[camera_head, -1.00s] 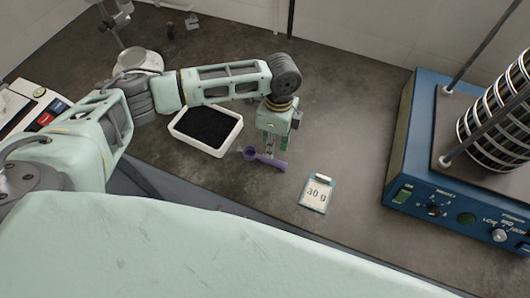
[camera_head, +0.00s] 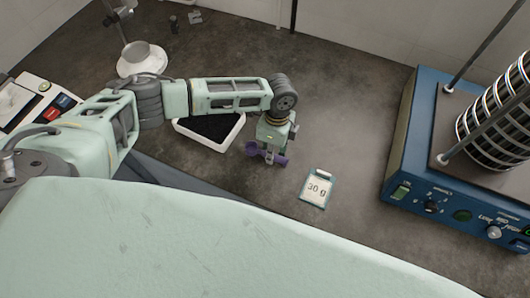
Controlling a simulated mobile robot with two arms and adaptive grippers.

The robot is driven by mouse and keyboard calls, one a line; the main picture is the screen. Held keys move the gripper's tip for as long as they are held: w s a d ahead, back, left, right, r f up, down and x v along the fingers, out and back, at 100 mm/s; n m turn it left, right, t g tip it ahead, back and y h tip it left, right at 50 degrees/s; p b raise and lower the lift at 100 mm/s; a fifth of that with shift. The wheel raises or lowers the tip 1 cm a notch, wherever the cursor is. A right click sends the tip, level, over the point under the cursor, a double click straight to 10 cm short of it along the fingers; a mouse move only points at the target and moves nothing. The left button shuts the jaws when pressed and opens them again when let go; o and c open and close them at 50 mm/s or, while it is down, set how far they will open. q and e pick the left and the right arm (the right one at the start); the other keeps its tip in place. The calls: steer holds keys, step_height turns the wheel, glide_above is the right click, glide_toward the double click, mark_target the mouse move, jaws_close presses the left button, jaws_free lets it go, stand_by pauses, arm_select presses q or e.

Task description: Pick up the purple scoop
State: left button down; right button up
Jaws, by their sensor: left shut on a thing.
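The purple scoop (camera_head: 253,149) is at my left gripper (camera_head: 270,158), just right of the white tray. Its round bowl shows to the left of the fingers and its handle end to the right. My left gripper points down and is shut on the scoop, across its handle. The fingers hide the middle of the scoop. I cannot tell how far the scoop is above the counter. My right gripper is not in view.
A white tray (camera_head: 226,141) of black granules lies behind my left wrist. A blue sieve shaker (camera_head: 403,150) stands at the right. A white funnel (camera_head: 143,57) on a stand is at the back left. The counter's middle is clear.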

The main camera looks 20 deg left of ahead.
arm_select(q)
steer(key=shift+r, duration=0.2)
steer(key=shift+w+r, duration=0.1)
steer(key=shift+r, duration=0.15)
steer(key=r, duration=0.1)
steer(key=r+b, duration=0.1)
steer(key=d+r, duration=0.1)
steer(key=shift+s+r+b, duration=0.3)
steer(key=shift+s, duration=0.1)
steer(key=s+d+r+b, duration=0.2)
steer(key=s+d+r, duration=0.4)
steer(key=d, duration=0.2)
steer(key=shift+s+d+r, duration=0.15)
steer(key=shift+s+r, duration=0.1)
steer(key=shift+r, duration=0.05)
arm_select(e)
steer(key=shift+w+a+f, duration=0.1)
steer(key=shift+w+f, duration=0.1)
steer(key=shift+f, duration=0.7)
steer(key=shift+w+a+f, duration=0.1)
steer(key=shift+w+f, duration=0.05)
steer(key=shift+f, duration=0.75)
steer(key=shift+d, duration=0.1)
